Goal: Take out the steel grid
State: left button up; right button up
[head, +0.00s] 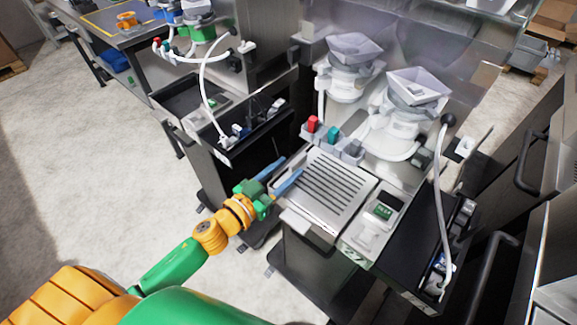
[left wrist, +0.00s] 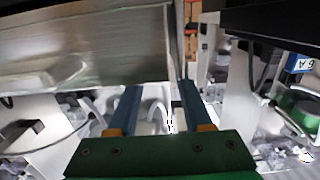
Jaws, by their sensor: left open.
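The steel grid (head: 328,190) is a slatted grey plate lying flat on top of the near dispenser station, in front of the two white dispensers. My left gripper (head: 289,168) has two blue fingers, spread apart with nothing between them. In the head view it is at the left edge of the grid. I cannot tell from this view whether it touches. In the left wrist view the open fingers (left wrist: 160,86) point toward a brushed metal surface (left wrist: 85,50), which looks like part of the station or its grid. My right gripper is in neither view.
Two white dispensers with grey hoppers (head: 355,50) stand behind the grid. Red, teal and grey items (head: 332,135) sit beside its back left corner. A small scale-like unit with a green display (head: 382,211) is to its right. A second station (head: 190,95) stands to the left.

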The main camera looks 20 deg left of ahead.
aim_at(301, 157)
pick_arm(q)
jog(key=x, duration=0.4)
jog(key=shift+w+d+r, duration=0.1)
jog(key=shift+w+r, duration=0.1)
jog(key=shift+w, duration=0.05)
jog(key=shift+w+d+f, duration=0.15)
jog(key=shift+w, duration=0.2)
jog(key=shift+s, duration=0.2)
jog(key=c, duration=0.6)
grip_shut()
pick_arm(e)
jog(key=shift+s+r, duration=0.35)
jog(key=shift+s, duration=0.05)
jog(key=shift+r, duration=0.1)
pick_arm(q)
jog(key=shift+w+r+p, duration=0.1)
jog(key=shift+r+p, duration=1)
jog(key=shift+p, duration=0.2)
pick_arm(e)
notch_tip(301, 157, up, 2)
pick_arm(q)
jog(key=shift+f, duration=0.1)
